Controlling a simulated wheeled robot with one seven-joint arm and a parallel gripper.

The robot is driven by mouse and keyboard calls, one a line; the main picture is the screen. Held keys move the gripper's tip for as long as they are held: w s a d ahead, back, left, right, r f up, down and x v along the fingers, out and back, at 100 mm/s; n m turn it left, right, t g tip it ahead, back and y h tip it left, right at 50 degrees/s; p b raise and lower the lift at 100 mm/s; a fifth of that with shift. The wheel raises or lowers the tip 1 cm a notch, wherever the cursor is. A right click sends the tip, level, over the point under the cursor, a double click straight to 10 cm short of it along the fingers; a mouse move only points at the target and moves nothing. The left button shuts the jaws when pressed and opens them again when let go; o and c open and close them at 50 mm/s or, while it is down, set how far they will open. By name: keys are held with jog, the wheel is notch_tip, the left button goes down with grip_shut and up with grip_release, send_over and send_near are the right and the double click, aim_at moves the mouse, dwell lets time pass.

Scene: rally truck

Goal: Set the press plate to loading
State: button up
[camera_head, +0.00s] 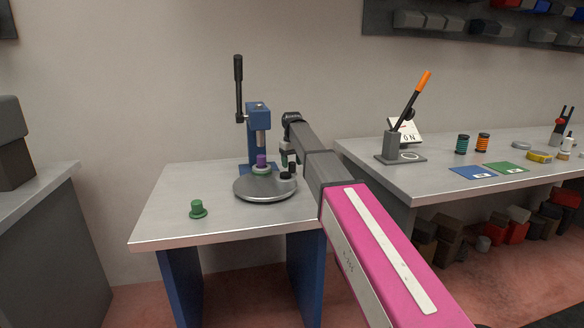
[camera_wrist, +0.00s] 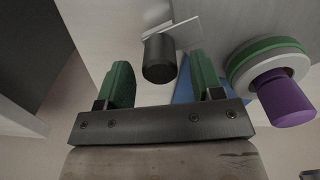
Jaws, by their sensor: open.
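The blue arbor press (camera_head: 258,118) stands at the back of the middle table. Its round grey plate (camera_head: 262,190) lies in front of it. A purple cylinder (camera_head: 262,160) sits on the plate in a green and white ring, under the ram (camera_head: 261,139). It also shows at the right of the wrist view (camera_wrist: 284,98). My gripper (camera_head: 288,160) is low over the plate's right side. In the wrist view its green fingers (camera_wrist: 160,72) are apart, with a black cylindrical knob (camera_wrist: 158,58) between them. Whether either finger touches the knob, I cannot tell.
A green flanged piece (camera_head: 198,209) stands on the table's front left. The press's black lever (camera_head: 239,88) points up. The right bench (camera_head: 445,180) holds an orange-handled lever (camera_head: 411,98), spools (camera_head: 462,144) and blue and green cards (camera_head: 473,172). The table's front is mostly clear.

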jog(key=shift+f, duration=1.05)
grip_shut()
